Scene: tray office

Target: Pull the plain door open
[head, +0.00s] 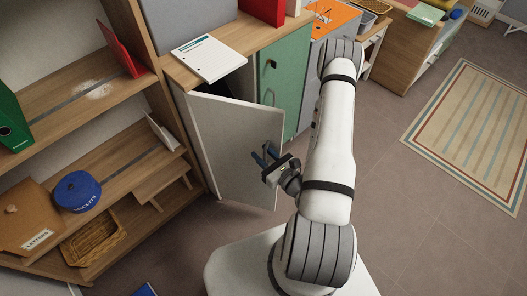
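The plain door (232,135) is pale grey and stands swung out from its cabinet, hinged at its left side. A dark gap shows between its top edge and the cabinet. My gripper (264,157) is in front of the door's outer face, near its free right edge. I cannot tell whether the fingers touch the door. No handle shows on the door; one could be hidden behind the gripper.
A green door (290,80) with a dark handle is right of the opening. A notepad (208,58) lies on the cabinet top. Shelves at left hold a blue tin (78,191) and a wicker basket (93,238). Open floor and a striped rug (475,130) lie at right.

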